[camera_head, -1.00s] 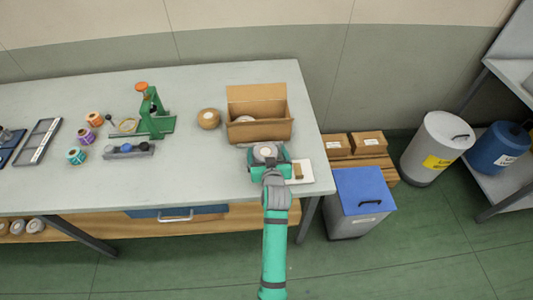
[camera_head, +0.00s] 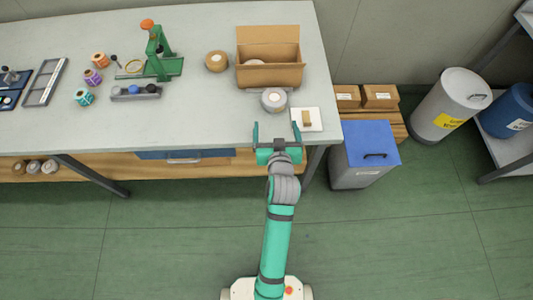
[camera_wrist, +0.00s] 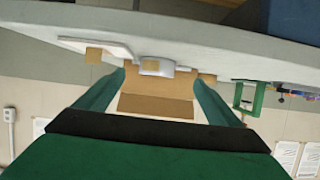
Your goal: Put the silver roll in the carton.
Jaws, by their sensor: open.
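A silver-grey roll (camera_head: 274,99) with a pale centre stands on the table just in front of the carton. The open cardboard carton (camera_head: 290,75) has its back flap up, and part of a pale round thing (camera_head: 254,62) shows inside it. My gripper (camera_head: 277,127) is open and empty, at the table's front edge, apart from the roll and in front of it. In the wrist view the picture is upside down: the roll (camera_wrist: 157,66) lies between the open fingers, with the carton (camera_wrist: 155,104) beyond it.
A brown tape roll (camera_head: 216,61) stands left of the carton. A green press (camera_head: 160,55) and several coloured spools are farther left. A blue-lidded bin (camera_head: 366,145) stands beside the table.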

